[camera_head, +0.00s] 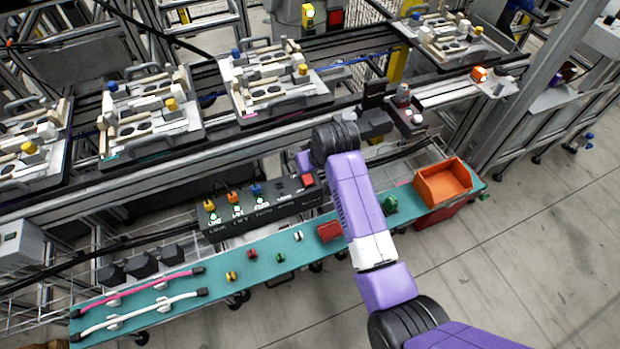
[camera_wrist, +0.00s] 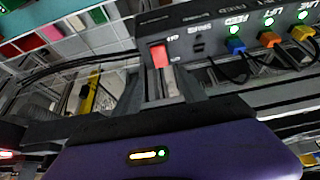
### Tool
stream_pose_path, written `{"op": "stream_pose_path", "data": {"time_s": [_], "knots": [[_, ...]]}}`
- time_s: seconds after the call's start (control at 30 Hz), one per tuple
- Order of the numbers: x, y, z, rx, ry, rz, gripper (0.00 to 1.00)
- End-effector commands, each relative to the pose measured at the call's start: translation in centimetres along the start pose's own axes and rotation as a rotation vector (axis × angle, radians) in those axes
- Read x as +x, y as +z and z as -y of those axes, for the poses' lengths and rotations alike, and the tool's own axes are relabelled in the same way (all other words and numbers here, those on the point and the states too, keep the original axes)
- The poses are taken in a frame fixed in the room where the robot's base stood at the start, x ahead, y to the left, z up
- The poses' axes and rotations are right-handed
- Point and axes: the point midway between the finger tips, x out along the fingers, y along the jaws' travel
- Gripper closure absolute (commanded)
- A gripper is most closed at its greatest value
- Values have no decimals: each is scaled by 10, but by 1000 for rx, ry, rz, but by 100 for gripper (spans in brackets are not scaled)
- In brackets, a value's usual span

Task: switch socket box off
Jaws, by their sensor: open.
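The socket box (camera_head: 262,208) is a long dark box at the back of the teal shelf. Yellow, orange and blue plugs sit in it, with lit green lamps beside them. Its red switch (camera_head: 307,180) is at the right end, close to my gripper; the fingers are hard to make out in the head view. In the wrist view the box (camera_wrist: 205,42) runs across the upper right, and the red switch (camera_wrist: 158,54) lies just beyond my gripper (camera_wrist: 160,84). My gripper is open, with nothing held. Contact with the switch cannot be told.
The teal shelf (camera_head: 205,283) holds pink and white hoses (camera_head: 135,293), small coloured parts, a red block (camera_head: 329,231) and an orange bin (camera_head: 442,183). Pallets with fixtures (camera_head: 275,82) stand on the conveyor behind. Cables run from the plugs. Open floor lies in front.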

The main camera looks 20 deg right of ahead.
Motion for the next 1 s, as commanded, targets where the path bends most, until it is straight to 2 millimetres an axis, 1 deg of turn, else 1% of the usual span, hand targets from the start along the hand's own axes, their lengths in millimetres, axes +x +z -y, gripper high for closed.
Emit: {"op": "stream_pose_path", "data": {"time_s": [0.03, 0.1, 0.2, 0.37, 0.6, 0.7, 0.8, 1.0], "knots": [[0, 8, 1, -4, -3, 35, 51], [0, 16, 2, -7, -5, 65, 51], [4, 21, 2, -10, -7, 84, 51], [23, 23, 2, -12, -7, 85, 51], [57, 25, 2, -10, -7, 83, 51], [67, 25, 2, -10, -6, 81, 51], [74, 26, 2, -10, -6, 81, 51], [77, 26, 2, -11, -6, 80, 51]]}}
